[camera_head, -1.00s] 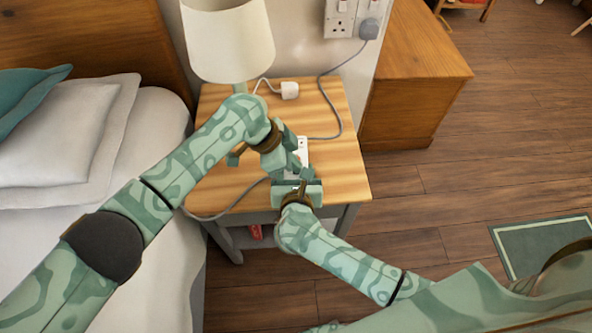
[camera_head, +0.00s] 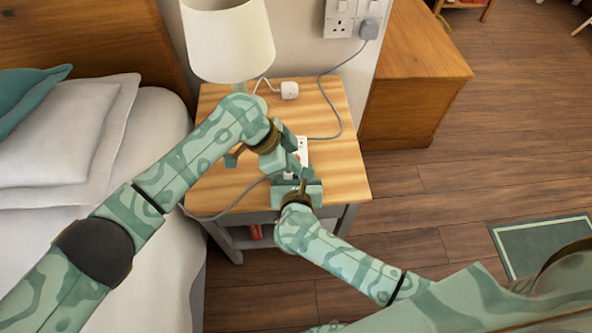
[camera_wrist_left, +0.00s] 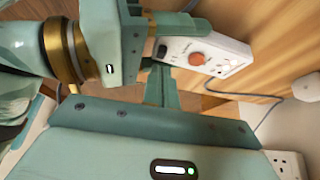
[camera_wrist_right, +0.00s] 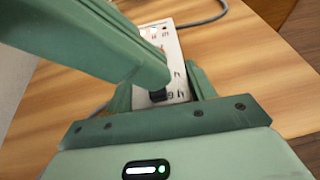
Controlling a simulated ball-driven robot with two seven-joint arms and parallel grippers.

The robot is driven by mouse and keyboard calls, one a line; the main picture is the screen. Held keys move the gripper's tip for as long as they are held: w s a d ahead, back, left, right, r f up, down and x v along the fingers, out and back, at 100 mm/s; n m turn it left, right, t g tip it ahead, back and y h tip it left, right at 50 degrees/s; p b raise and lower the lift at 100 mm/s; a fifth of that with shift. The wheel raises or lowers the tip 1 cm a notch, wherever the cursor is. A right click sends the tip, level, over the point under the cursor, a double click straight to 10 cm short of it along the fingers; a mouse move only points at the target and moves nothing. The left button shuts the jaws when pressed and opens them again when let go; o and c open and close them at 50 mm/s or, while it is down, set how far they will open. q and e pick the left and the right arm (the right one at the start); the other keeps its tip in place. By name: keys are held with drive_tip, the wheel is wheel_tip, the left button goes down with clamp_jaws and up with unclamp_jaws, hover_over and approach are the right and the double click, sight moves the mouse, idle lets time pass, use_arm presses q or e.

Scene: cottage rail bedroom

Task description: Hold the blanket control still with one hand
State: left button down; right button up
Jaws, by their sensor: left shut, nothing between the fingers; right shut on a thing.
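The blanket control is a white box with an orange-red button and a black switch; it lies on the wooden bedside table (camera_head: 335,165). Its far end shows in the head view (camera_head: 303,146), and it shows better in the left wrist view (camera_wrist_left: 213,54) and the right wrist view (camera_wrist_right: 168,50). My right gripper (camera_head: 298,184) is shut on its near end, with a finger on either side. My left gripper (camera_head: 297,166) is shut and empty, just over the control near the right gripper. Whether it touches the control is hidden. My left gripper covers part of the box.
A lamp (camera_head: 228,40) stands at the table's back left. A white plug (camera_head: 289,90) with a cable lies near the back. A grey cable (camera_head: 341,110) runs to the wall socket plug (camera_head: 368,29). The bed is at left, a wooden cabinet (camera_head: 415,75) at right.

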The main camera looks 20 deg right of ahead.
use_arm(q)
drive_tip(key=shift+r, duration=2.35)
use_arm(e)
drive_tip(key=o, duration=1.1)
drive_tip(key=shift+o, duration=0.2)
